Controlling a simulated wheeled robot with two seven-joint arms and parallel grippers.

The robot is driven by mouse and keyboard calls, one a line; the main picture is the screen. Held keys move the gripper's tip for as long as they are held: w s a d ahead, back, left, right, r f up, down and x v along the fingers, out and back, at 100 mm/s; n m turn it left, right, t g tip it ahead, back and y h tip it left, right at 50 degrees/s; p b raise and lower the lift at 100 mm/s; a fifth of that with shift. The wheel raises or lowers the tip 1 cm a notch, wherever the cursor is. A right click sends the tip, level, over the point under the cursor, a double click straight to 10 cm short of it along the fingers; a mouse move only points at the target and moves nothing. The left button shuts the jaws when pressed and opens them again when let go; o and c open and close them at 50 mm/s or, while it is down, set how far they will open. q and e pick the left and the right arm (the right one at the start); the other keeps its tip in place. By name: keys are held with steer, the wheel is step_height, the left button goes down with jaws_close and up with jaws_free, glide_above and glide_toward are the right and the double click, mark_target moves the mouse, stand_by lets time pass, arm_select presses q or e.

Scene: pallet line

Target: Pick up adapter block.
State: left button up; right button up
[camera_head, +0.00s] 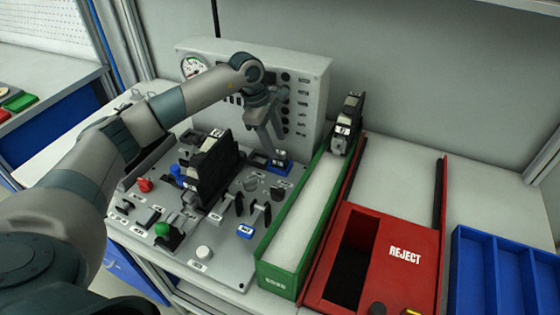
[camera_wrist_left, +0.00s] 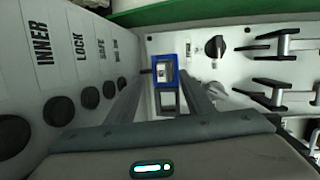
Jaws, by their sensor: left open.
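A small blue block (camera_head: 282,160) with a light and dark top, seemingly the adapter block, sits at the back right of the grey control panel, below my left gripper (camera_head: 272,148). In the left wrist view the blue block (camera_wrist_left: 166,70) shows as a blue frame around a light centre, between my open left fingers (camera_wrist_left: 165,84), near their tips. I cannot tell whether the fingers touch it. A grey-framed square (camera_wrist_left: 168,102) lies just nearer the wrist. The right gripper is not in view.
The upright gauge panel (camera_head: 312,75) stands close behind the left gripper. A green tray (camera_head: 277,280) with a black device (camera_head: 347,122) lies to the right, then a red reject bin (camera_head: 398,225) and blue bin (camera_head: 485,270). A black fixture (camera_head: 228,165) and levers (camera_head: 240,203) stand nearby.

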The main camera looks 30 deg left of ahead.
mark_target(279, 153)
arm_select(q)
steer(key=shift+s+d+f+p, duration=0.1)
steer(key=shift+d+f+p, duration=0.15)
steer(key=shift+f+p, duration=0.4)
steer(key=p+x, duration=0.1)
steer(key=x, duration=0.1)
steer(key=shift+s+d+f+p, duration=0.1)
steer(key=shift+d+f+p, duration=0.1)
steer(key=shift+f+p, duration=0.2)
steer(key=shift+d+f, duration=0.1)
steer(key=shift+f, duration=0.45)
jaws_close()
